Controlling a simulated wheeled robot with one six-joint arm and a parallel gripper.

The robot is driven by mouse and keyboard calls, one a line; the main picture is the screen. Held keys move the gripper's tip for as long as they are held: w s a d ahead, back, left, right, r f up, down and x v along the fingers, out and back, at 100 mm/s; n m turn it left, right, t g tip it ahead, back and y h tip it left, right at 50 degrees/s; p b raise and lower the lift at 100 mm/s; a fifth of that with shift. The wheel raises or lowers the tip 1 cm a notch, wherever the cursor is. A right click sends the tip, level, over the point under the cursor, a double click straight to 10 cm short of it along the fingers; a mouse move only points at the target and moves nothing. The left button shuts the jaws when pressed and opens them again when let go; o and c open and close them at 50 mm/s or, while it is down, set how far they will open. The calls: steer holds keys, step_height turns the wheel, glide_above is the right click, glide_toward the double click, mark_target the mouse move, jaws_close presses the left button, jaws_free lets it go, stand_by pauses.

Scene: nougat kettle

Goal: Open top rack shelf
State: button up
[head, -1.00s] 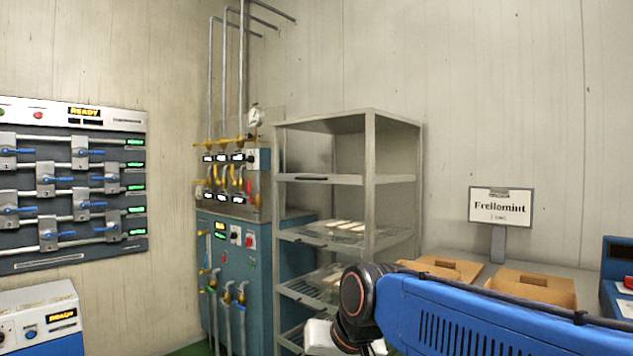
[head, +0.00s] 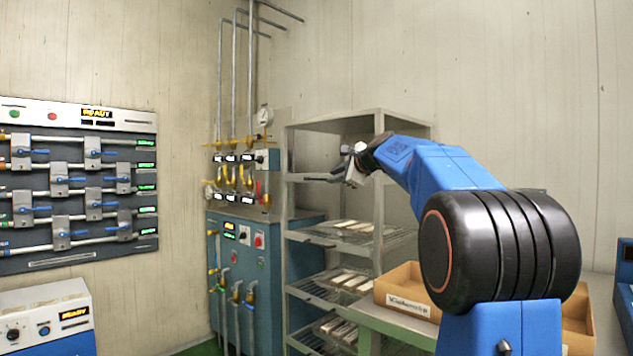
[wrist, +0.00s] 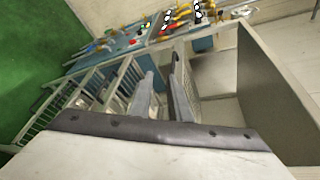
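The grey metal rack (head: 380,225) stands by the back wall in the head view. Its top rack shelf (head: 302,178) looks level and pushed in, with a dark handle on its front edge, now mostly hidden by my gripper. My gripper (head: 339,174) is at the front of this shelf, close to the handle; I cannot tell whether it touches. In the wrist view my gripper (wrist: 162,72) shows two fingers with a narrow gap between them, pointing at the rack front. I see nothing clearly held.
Lower rack shelves (head: 340,236) carry pale bars. A blue machine (head: 240,265) with pipes and valves stands left of the rack. A cardboard box (head: 405,290) sits on the table to the right. A lever panel (head: 80,185) hangs on the left wall.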

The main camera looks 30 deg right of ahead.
mark_target(316, 179)
steer(key=shift+m+t, duration=0.3)
steer(key=shift+m, duration=0.3)
steer(key=d+x, duration=0.1)
steer(key=x, duration=0.5)
steer(key=d+r+x, duration=0.1)
steer(key=x, duration=0.5)
steer(key=d+x, duration=0.1)
steer(key=x, duration=0.5)
steer(key=shift+w+r, duration=0.35)
steer(key=shift+w, duration=0.05)
jaws_close()
